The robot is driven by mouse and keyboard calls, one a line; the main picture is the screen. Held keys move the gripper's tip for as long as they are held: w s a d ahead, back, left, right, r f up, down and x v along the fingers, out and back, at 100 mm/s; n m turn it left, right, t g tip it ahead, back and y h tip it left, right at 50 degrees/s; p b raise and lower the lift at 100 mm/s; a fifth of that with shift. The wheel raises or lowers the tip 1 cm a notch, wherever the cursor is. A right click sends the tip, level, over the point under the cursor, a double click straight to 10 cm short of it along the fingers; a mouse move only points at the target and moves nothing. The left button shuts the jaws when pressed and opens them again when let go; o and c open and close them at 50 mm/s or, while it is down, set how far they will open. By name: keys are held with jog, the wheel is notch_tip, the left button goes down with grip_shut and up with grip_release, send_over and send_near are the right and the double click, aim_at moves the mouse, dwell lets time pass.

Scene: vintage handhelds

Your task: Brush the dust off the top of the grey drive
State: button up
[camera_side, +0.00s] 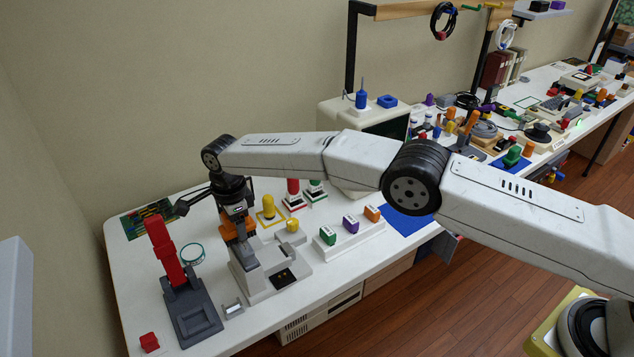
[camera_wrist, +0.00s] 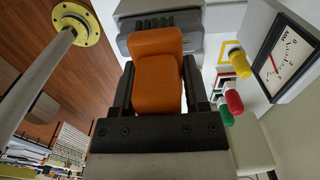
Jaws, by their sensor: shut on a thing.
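My gripper (camera_side: 237,212) points down over the left part of the white table and is shut on an orange block-shaped handle (camera_side: 236,230). In the wrist view the handle (camera_wrist: 158,85) sits between the two dark fingers (camera_wrist: 158,100). A dark grey ridged piece (camera_wrist: 135,42) shows just beyond the handle; I cannot tell whether it belongs to it. A light grey unit (camera_side: 250,284), likely the grey drive, stands below my gripper with a flat plate on its right. The handle's lower end is close above it; contact and any dust cannot be made out.
A dark grey base (camera_side: 193,318) with an upright red lever (camera_side: 165,250) stands left, beside a red cube (camera_side: 149,342) and green ring (camera_side: 192,254). A white rack (camera_side: 349,238) with coloured blocks stands right. A yellow peg (camera_side: 268,207) and red-green posts stand behind.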

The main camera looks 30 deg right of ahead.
aim_at(246, 249)
grip_shut()
jog(key=shift+f, duration=0.65)
dwell(0.6)
jog(key=shift+s, duration=0.2)
jog(key=shift+s, duration=1.25)
jog(key=shift+s, duration=2.75)
jog(key=shift+w, duration=0.15)
jog(key=shift+s+r, duration=0.1)
jog(key=shift+s, duration=1.95)
